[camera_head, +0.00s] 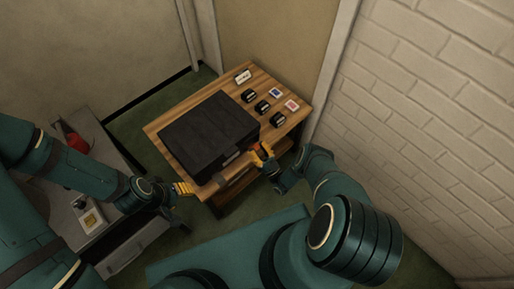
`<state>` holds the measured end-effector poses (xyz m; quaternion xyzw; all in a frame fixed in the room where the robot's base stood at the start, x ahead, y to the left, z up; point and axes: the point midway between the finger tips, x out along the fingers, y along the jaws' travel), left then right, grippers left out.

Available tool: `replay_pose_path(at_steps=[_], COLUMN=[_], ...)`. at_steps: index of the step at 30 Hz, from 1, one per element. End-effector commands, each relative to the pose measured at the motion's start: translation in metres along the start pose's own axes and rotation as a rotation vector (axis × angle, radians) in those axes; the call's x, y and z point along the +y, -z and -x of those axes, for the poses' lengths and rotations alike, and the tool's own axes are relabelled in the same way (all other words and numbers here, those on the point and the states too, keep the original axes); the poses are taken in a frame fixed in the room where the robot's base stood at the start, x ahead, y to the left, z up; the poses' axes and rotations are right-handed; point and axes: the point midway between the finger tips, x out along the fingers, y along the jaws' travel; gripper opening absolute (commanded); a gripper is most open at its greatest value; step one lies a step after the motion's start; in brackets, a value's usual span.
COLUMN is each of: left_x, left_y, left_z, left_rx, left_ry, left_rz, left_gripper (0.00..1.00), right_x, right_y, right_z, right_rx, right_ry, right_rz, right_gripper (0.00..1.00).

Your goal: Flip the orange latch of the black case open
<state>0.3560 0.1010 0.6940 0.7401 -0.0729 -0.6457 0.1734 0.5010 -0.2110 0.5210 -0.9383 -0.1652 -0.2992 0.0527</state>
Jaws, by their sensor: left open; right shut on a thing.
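The black case (208,132) lies closed on the wooden table (164,130). My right gripper (259,156) is at the case's front right corner, its yellow fingers shut on a small part there. This seems to be the orange latch, but the fingers hide it and its position cannot be made out. My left gripper (184,188) is open and empty, off the table's front left edge and apart from the case.
Several small black items (262,106), a white card (242,76) and two small coloured cards (276,92) (291,105) lie along the table's right side. A grey cabinet (122,262) with a red object (76,143) stands at left. A brick wall (430,100) is at right.

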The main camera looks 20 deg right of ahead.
Motion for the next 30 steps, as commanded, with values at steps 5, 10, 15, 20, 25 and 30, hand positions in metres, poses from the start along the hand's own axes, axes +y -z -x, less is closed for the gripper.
replay_pose_path(at_steps=[5,10,15,20,25,30], left_x=[0.0,0.0,0.0,0.0,0.0,0.0], left_y=[0.0,0.0,0.0,0.0,0.0,0.0], left_z=[0.0,0.0,0.0,0.0,0.0,0.0], left_rx=[0.0,0.0,0.0,0.0,0.0,0.0], left_ry=[0.0,0.0,0.0,0.0,0.0,0.0], left_rz=[0.0,0.0,0.0,0.0,0.0,0.0], left_gripper=[0.47,0.47,0.47,0.47,0.47,0.47], right_x=[0.001,0.001,0.0,0.0,0.001,0.002], right_y=[0.001,0.001,0.001,0.001,0.005,0.018], right_z=[-0.001,-0.001,-0.001,-0.001,-0.004,-0.013], right_rx=[0.003,0.003,0.002,0.001,-0.001,0.0], right_ry=[0.0,0.0,0.0,0.0,-0.002,-0.003], right_rz=[0.001,0.001,0.0,0.0,0.001,-0.001], right_gripper=[0.0,0.62,0.67,0.67,0.67,0.67])
